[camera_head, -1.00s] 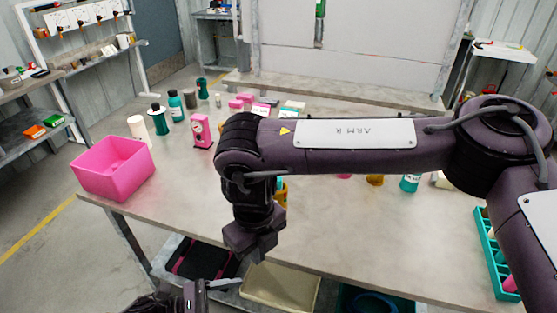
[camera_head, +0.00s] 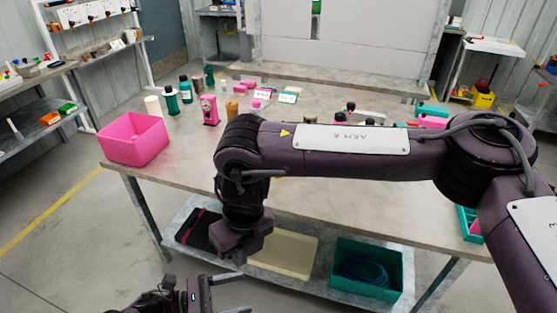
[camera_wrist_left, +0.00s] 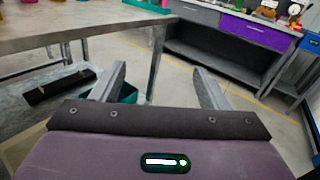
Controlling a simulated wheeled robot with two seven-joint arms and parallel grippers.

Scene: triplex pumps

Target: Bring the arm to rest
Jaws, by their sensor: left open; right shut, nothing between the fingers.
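My right arm (camera_head: 350,139), purple with a white label plate, stretches across the head view from the right and bends down at its wrist. My right gripper (camera_head: 238,255) hangs at its lower end, in front of the table's near edge in the picture, shut and empty. My left gripper (camera_head: 225,294) is low in the head view, partly cut off by the bottom edge. In the left wrist view its two fingers (camera_wrist_left: 159,85) stand wide apart with nothing between them.
The table (camera_head: 300,195) holds a pink bin (camera_head: 134,138), bottles, a pink device (camera_head: 209,110) and small boxes. Its lower shelf carries a beige tray (camera_head: 284,254) and a teal crate (camera_head: 366,270). My right arm hides part of the tabletop. Open floor lies at the left.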

